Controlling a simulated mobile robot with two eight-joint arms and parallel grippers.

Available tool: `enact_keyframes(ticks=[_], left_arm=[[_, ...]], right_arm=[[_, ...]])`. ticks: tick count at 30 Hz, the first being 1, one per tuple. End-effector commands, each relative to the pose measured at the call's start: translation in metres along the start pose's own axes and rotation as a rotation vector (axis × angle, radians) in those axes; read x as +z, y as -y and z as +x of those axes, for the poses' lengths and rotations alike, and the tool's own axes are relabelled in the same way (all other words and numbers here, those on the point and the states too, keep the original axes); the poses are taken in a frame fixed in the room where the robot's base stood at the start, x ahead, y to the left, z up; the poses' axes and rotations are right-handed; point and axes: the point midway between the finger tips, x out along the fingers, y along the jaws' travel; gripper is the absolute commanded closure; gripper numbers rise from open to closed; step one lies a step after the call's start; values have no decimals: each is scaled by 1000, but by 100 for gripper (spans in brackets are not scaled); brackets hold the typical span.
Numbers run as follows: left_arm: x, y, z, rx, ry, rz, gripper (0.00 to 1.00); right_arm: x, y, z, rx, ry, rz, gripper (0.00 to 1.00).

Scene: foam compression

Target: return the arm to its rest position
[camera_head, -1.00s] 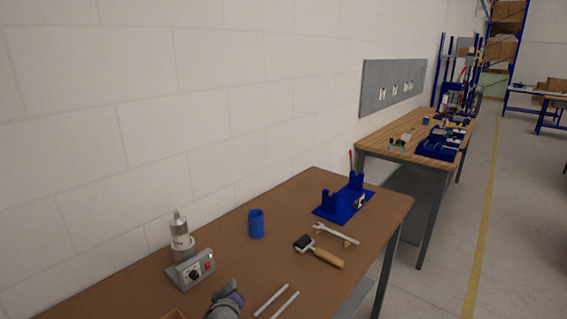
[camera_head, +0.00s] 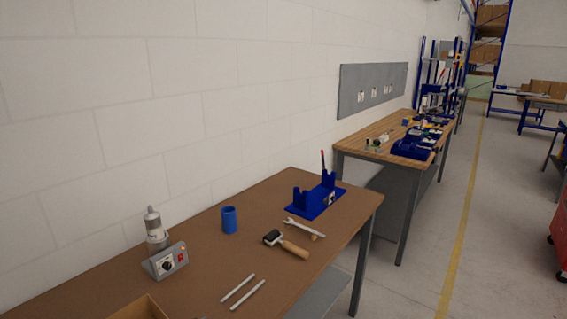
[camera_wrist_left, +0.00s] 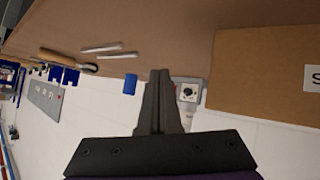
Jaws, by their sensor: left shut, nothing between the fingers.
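My left gripper (camera_wrist_left: 160,76) shows in the left wrist view with its two dark fingers together and nothing between them. In that view the scene is turned over, with the brown tabletop at the top and the white wall below. The fingers overlap the view of the grey control box (camera_wrist_left: 187,92) and are apart from the blue cup (camera_wrist_left: 130,84). In the head view the left gripper is out of the picture, apart from perhaps a sliver at the bottom edge. My right gripper is in neither view.
A cardboard box (camera_head: 140,309) is at the near edge. Open floor (camera_head: 430,250) lies right.

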Motion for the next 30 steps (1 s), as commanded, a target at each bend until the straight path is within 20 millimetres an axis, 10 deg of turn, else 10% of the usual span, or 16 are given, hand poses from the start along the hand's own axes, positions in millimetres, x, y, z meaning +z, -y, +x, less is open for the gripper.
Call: enact_keyframes(ticks=[12,30], left_arm=[[121,74,-141,19,424,387,100],[149,81,-163,74,503,467,100]], right_arm=[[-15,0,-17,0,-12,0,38],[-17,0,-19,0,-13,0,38]])
